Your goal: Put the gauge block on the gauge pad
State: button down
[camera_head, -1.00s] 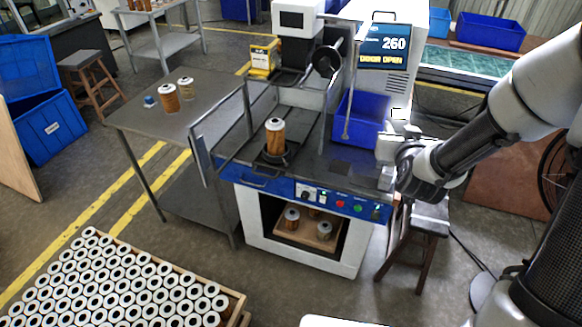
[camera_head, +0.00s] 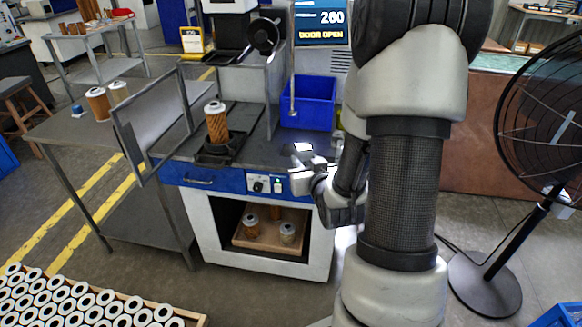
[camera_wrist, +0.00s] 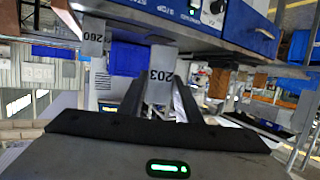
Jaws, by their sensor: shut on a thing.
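A pale grey block (camera_wrist: 162,64) marked 203, taken as the gauge block, sits between the dark fingers of my gripper (camera_wrist: 162,100) in the wrist view. My gripper is shut on it. In the head view my gripper (camera_head: 306,158) is over the right front of the press worktop, with a small pale piece at its tip. A second pale block (camera_wrist: 95,38) marked 260 shows left of the held one in the wrist view. I cannot make out the gauge pad; my arm hides part of the worktop.
A cartridge (camera_head: 216,121) stands in a black holder on the worktop (camera_head: 262,152). A blue bin (camera_head: 308,101) is behind my gripper. A black fan (camera_head: 548,130) stands at right. Cartridges fill a crate (camera_head: 190,322) at lower left.

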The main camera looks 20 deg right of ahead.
jog(key=shift+s+d+f+b, duration=0.25)
jog(key=shift+d+f+b, duration=0.05)
jog(key=shift+f+b, duration=0.3)
jog(key=shift+s+b, duration=0.15)
jog(key=shift+b, duration=0.4)
jog(key=shift+s+r+b, duration=0.1)
jog(key=shift+s+b, duration=0.1)
jog(key=shift+b, duration=0.2)
jog(key=w+d, duration=0.1)
jog(key=w, duration=0.4)
jog(key=w+d, duration=0.1)
jog(key=w, duration=0.5)
jog(key=w+d+b, duration=0.1)
jog(key=w, duration=0.5)
jog(key=shift+w+d+r, duration=0.15)
jog(key=shift+w, duration=0.05)
jog(key=shift+f+b, duration=0.5)
jog(key=shift+f, duration=1.2)
jog(key=shift+f+b, duration=0.25)
jog(key=shift+b, duration=0.05)
jog(key=c, duration=1.3)
grip_release()
